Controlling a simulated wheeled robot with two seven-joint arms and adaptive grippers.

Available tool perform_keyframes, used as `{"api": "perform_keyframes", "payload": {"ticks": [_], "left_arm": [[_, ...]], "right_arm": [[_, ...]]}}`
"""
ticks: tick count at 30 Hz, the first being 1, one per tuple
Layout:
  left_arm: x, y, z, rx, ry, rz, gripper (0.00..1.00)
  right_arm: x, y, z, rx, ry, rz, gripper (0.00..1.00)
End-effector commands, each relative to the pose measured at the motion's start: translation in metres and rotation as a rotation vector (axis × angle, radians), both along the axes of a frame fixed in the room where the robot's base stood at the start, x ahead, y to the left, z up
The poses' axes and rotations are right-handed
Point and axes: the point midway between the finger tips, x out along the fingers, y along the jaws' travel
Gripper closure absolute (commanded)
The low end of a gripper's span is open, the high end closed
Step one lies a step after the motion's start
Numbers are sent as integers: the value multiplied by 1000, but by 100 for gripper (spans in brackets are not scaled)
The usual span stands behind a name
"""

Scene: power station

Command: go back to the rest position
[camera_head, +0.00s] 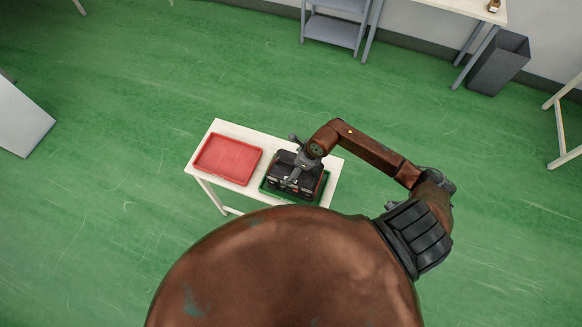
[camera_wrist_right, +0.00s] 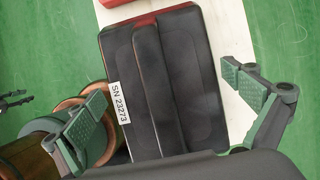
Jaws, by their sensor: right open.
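A black case (camera_head: 296,177) sits on the green tray (camera_head: 325,188) at the right of the small white table. It fills the middle of the right wrist view (camera_wrist_right: 160,85), with a white label reading SN 23273 and a raised ridge along its top. My right gripper (camera_head: 290,180) is over the case in the head view and hides part of it. In the right wrist view, its fingers (camera_wrist_right: 170,105) are spread wide at the two sides of the case, with nothing held between them. Whether they touch the case cannot be told.
A red tray (camera_head: 228,158), apparently empty, lies on the left of the white table (camera_head: 216,127). Green floor is open around the table. A grey shelf (camera_head: 333,32), a dark bin (camera_head: 498,64) and a white desk (camera_head: 470,8) stand along the far wall.

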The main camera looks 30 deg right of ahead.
Motion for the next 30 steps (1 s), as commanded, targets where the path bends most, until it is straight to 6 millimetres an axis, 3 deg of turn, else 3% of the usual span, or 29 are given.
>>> {"api": "perform_keyframes", "payload": {"ticks": [6, 12, 18, 25, 30], "left_arm": [[1, -1, 0, -1, -1, 0, 69], [1, -1, 0, -1, -1, 0, 69], [1, -1, 0, -1, -1, 0, 69], [1, -1, 0, -1, -1, 0, 69], [1, -1, -4, -1, -1, -1, 69]], "right_arm": [[-13, -13, 45, -3, -6, 2, 0], [-21, -21, 75, -1, -5, 0, 0], [-25, -23, 88, 1, -5, 1, 0], [-25, -23, 89, 5, -6, 0, 0], [-7, -11, 101, 126, -12, -61, 0]]}}
